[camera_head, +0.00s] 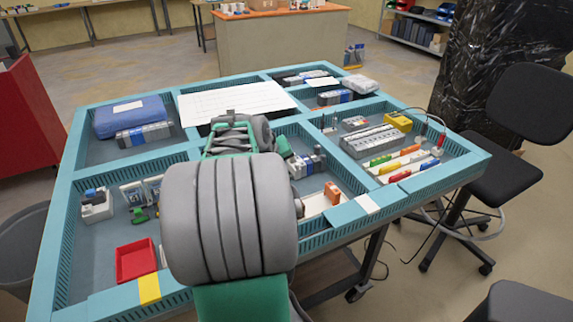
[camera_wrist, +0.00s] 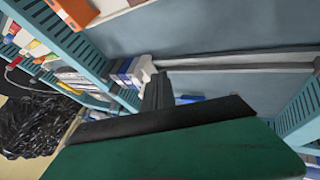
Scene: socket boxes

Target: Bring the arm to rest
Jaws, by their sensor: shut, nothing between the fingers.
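My arm (camera_head: 230,215) stretches forward from the bottom middle of the head view, over the middle of the blue-framed table. Its far part is folded, with green and dark grey links above the middle compartments. My gripper (camera_wrist: 158,88) shows in the wrist view as dark fingers beyond a dark bar and a green body. The fingers are shut with nothing between them. In the head view I cannot make out the fingertips clearly. In the wrist view the gripper points toward a grey compartment floor with a long grey rail; its height above them is unclear.
The table's blue dividers (camera_head: 75,180) surround the arm. A red tray (camera_head: 136,260) lies front left, and a blue case (camera_head: 132,115) back left. A grey socket block (camera_head: 375,140) and coloured blocks stand right. A black chair (camera_head: 516,115) is beside the table.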

